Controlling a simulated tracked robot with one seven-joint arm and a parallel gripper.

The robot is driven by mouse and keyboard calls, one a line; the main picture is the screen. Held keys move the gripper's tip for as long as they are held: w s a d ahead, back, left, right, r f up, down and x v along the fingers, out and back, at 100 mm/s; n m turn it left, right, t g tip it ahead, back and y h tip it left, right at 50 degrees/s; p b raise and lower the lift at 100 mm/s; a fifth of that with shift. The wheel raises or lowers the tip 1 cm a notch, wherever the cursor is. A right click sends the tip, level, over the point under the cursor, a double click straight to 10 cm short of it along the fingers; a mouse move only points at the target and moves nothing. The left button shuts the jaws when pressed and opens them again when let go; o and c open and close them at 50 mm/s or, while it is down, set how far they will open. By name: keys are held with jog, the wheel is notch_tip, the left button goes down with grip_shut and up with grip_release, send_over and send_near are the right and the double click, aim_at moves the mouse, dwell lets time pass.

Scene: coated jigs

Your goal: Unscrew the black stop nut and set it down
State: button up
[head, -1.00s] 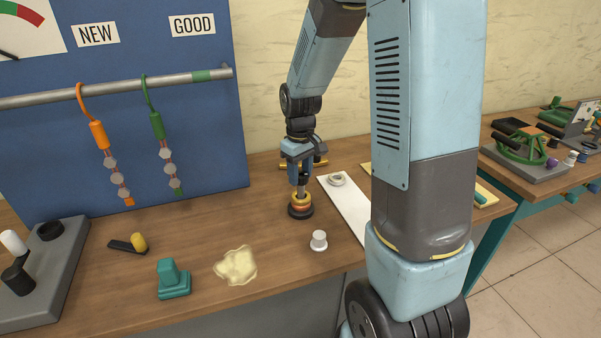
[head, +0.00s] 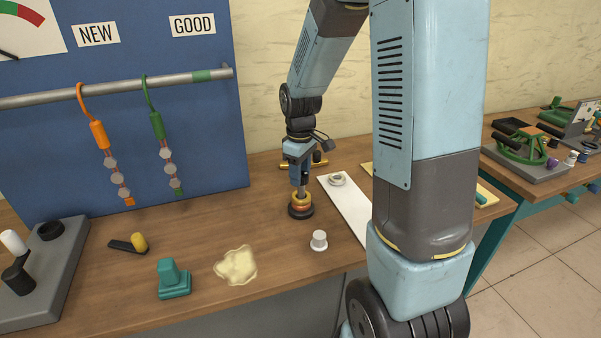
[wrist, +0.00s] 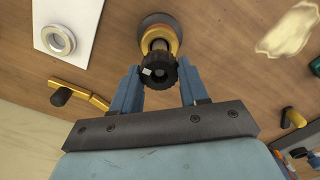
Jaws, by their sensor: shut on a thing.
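The black stop nut (wrist: 160,70) is knurled, with a small white mark on its face, and sits at the top of a yellow jig (wrist: 158,38) in the wrist view. My gripper (wrist: 158,80) is shut on it, one blue finger on each side. In the head view the jig (head: 301,205) stands upright on the bench, with yellow and orange bands and a dark round base. My gripper (head: 299,178) points straight down above it. The nut is too small there to tell from the fingers. I cannot tell how far its thread is engaged.
A white strip (head: 354,214) with a metal ring (head: 337,179) lies right of the jig. A yellowish spill (head: 236,266) and a teal block (head: 173,278) are at front left. Bare bench lies left of the jig.

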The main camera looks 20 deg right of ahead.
dwell(0.3)
jog(key=shift+n, duration=1)
jog(key=shift+n, duration=0.8)
jog(key=shift+n, duration=0.9)
jog(key=o, duration=0.6)
